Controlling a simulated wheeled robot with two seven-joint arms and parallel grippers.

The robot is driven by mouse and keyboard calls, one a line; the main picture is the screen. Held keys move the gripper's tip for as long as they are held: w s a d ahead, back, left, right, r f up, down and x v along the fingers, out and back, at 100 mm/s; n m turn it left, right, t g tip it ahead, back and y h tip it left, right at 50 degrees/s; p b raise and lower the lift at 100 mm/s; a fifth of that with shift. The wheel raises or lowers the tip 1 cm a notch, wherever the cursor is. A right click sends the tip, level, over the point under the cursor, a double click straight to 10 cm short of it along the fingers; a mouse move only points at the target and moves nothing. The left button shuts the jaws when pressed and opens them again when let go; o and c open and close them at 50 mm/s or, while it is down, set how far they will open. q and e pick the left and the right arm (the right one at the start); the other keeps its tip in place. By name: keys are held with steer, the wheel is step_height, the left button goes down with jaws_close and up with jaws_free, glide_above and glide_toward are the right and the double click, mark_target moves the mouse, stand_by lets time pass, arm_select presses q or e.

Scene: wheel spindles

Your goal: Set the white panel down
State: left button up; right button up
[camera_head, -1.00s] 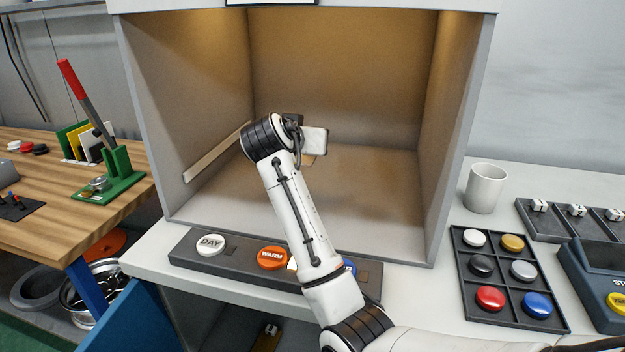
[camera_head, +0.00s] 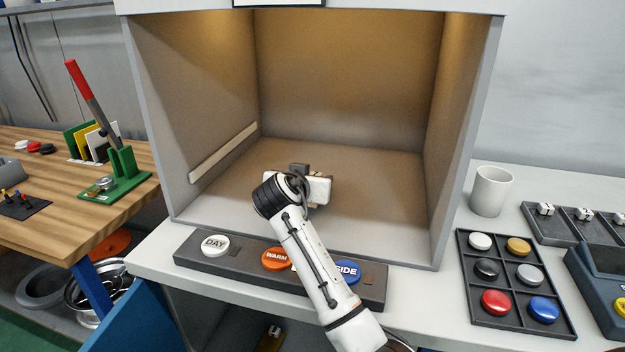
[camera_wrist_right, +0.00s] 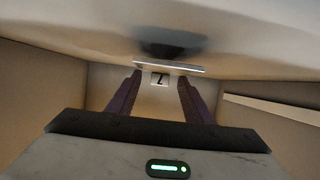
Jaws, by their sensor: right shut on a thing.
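My right gripper (camera_head: 318,190) is inside the lit booth, low over its floor, with its white body partly covered by my wrist. In the right wrist view its two dark fingers (camera_wrist_right: 159,92) are shut on the white panel (camera_wrist_right: 168,67), which shows as a thin pale edge with a small marked tab between the fingers. A dark shadow lies on the booth floor close to the panel. I cannot tell whether the panel touches the floor. In the head view the panel is mostly hidden by the gripper. My left gripper is not in view.
The booth (camera_head: 445,140) has side walls, and a pale strip (camera_head: 222,153) leans along its left wall. A button bar (camera_head: 226,262) lies along the front. A white mug (camera_head: 490,190) and a button tray (camera_head: 465,295) stand to the right. The booth floor behind and right of my gripper is clear.

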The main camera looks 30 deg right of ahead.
steer(key=shift+s+f+b, duration=0.1)
steer(key=shift+f+b, duration=0.2)
steer(key=shift+f, duration=0.3)
steer(key=o, duration=1.1)
steer(key=shift+f, duration=0.25)
steer(key=shift+a, duration=0.1)
steer(key=shift+r, duration=0.2)
steer(key=v, duration=0.6)
steer(key=r+v, duration=0.1)
steer(key=v, duration=0.5)
steer(key=shift+r, duration=0.25)
